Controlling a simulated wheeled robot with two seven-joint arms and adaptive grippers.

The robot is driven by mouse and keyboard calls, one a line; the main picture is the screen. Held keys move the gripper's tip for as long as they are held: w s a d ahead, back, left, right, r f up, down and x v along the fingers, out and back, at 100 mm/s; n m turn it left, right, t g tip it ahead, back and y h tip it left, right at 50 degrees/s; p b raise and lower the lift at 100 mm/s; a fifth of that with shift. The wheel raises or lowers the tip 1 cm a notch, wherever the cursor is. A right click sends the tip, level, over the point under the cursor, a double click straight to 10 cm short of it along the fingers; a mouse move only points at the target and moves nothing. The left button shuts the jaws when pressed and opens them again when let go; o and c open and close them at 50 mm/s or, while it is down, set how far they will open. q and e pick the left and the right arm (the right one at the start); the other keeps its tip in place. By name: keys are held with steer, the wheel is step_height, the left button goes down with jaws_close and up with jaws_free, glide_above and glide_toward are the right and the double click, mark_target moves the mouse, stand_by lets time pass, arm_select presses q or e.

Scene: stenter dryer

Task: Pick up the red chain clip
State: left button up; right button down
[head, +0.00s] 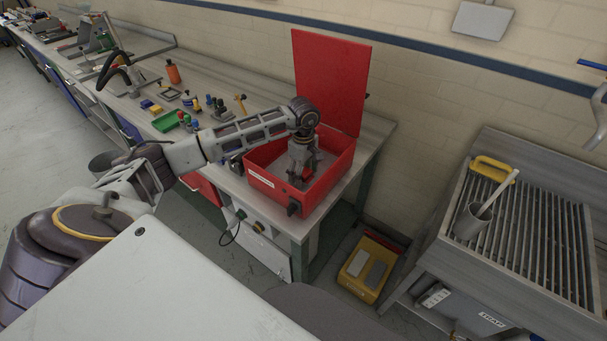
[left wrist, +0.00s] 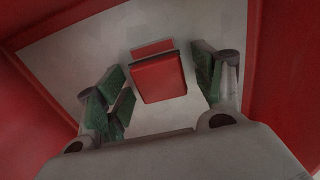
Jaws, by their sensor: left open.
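In the left wrist view the red chain clip (left wrist: 159,79) lies on the pale floor of a red box. It looks like a small red block with a dark edge and a second red strip behind it. My left gripper (left wrist: 163,93) is open, with green-padded fingers on both sides of the clip and visible gaps between. In the head view my left gripper (head: 300,165) points down inside the open red box (head: 268,183). My right gripper is not in view.
The box's raised red lid (head: 331,82) stands behind my gripper. Box walls surround it closely. Tools, a green tray (head: 165,121) and an orange bottle (head: 172,72) are on the bench to the left. A yellow foot pedal (head: 368,268) and a slatted sink (head: 520,220) are at the right.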

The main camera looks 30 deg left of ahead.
arm_select(q)
steer(key=shift+f, duration=0.15)
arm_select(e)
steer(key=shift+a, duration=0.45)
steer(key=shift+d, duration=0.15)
arm_select(q)
steer(key=shift+c, duration=1.1)
steer(key=c, duration=1.1)
steer(key=shift+c, duration=0.2)
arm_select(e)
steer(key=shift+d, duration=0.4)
